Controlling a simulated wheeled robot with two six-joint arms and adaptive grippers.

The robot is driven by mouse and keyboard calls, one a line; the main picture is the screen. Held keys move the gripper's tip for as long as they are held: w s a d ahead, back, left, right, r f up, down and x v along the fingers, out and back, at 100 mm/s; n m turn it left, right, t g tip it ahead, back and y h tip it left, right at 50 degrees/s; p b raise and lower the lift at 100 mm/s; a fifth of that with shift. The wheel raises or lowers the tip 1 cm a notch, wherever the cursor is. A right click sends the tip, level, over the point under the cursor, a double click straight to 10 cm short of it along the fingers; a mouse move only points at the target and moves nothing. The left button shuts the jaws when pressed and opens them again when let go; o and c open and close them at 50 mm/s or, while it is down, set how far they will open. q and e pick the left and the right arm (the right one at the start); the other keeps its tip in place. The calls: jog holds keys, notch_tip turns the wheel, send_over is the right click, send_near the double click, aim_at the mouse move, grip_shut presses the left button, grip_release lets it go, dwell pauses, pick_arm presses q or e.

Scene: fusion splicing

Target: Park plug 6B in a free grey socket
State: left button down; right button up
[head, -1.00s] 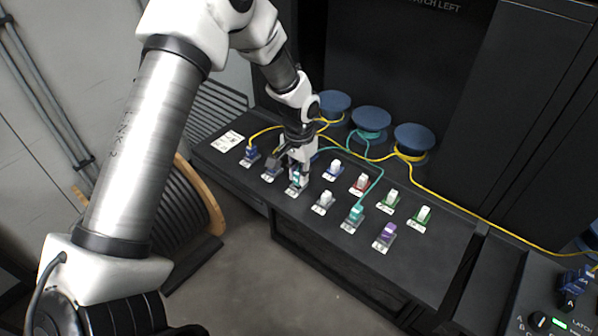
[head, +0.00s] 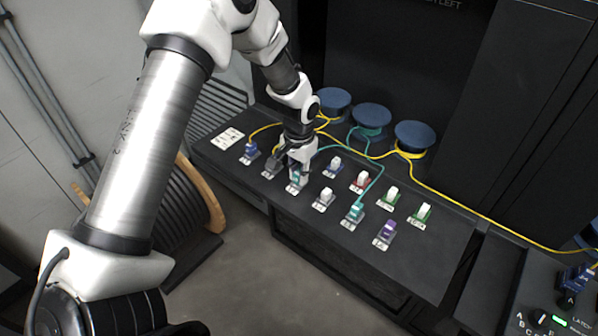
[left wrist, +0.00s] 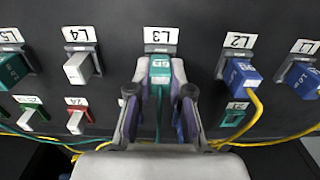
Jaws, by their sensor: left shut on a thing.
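My left gripper (left wrist: 160,80) is shut on a teal plug (left wrist: 160,68) in the left wrist view. Its label looks like 6B but is hard to read. The plug is at the grey socket marked L3 (left wrist: 160,48), lined up with it and apparently in it; how deep it sits I cannot tell. Its teal cable runs back between my fingers. In the head view my left gripper (head: 299,160) is low over the console, with the teal plug (head: 295,178) below it, partly hidden. My right gripper is not in view.
Beside L3, L4 (left wrist: 80,66) holds a white block and L2 (left wrist: 240,74) a blue plug with a yellow cable. Yellow and teal cables cross behind, near blue reels (head: 372,116).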

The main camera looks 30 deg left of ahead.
pick_arm(q)
jog(key=c, duration=1)
grip_release()
notch_tip(320, 180, up, 12)
jog(key=shift+r, duration=0.1)
